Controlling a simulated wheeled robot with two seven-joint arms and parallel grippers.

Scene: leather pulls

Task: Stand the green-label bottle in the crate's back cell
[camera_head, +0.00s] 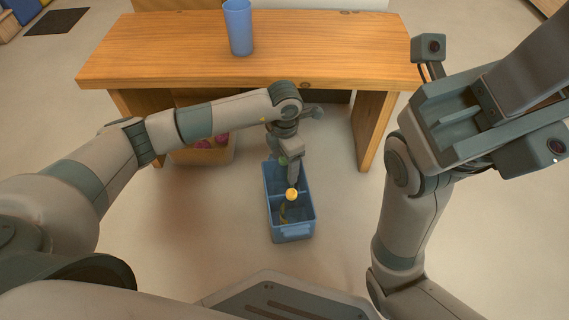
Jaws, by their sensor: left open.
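The blue crate (292,231) stands on the floor in front of the wooden table, with a divider across it. A bottle with a yellow cap (291,194) is inside the crate and looks near upright. Its label is too small and shaded to read, and I cannot tell for certain which cell its base is in. My left gripper (293,181) points down into the crate, just above and behind the cap, and is open. I cannot tell whether its fingers touch the bottle. My right arm is raised at the right; its fingertips do not show.
A wooden table (180,50) spans the back, with a blue cup (238,27) near its far edge. Under its left part, a tan bin (205,157) holds pinkish-red things, partly hidden by my left arm. The floor around the crate is clear.

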